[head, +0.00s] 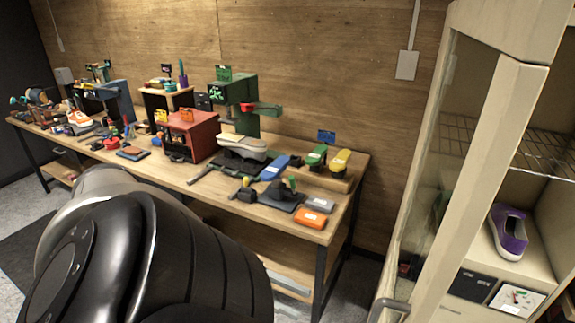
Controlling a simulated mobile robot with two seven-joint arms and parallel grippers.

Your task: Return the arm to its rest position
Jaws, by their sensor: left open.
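My left arm (150,265), black and grey, fills the lower left of the head view, close to the camera. The rest of this gripper is hidden by the arm. My right gripper is not in view.
A wooden workbench (335,232) along the wall holds a grey shoe (243,147), a red box (188,135), brushes and several tools. At right stands a cream cabinet (497,40) with a purple sneaker (510,231) inside. Floor shows between them.

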